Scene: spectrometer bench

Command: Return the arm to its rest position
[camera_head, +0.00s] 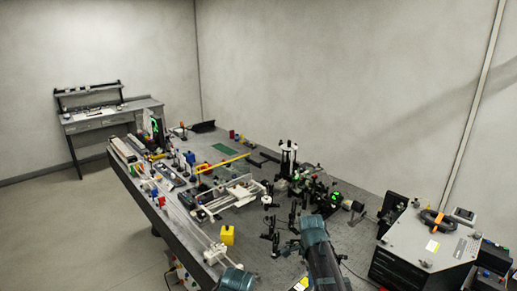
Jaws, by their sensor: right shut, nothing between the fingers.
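My right arm (322,258) rises from the bottom edge, right of centre, with its teal joint over the near part of the optical bench (355,235). My right gripper is hard to pick out among the dark posts beside the arm; it is shut and holds nothing. A teal part of my left arm (236,280) shows at the bottom edge. My left gripper is not in view.
Dark optical posts (271,238) stand close left of my right arm, near a yellow block (227,235). Green-lit optics (334,197) stand behind it. A grey-topped cabinet (428,240) is at the right. A side desk (110,116) is at the far left.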

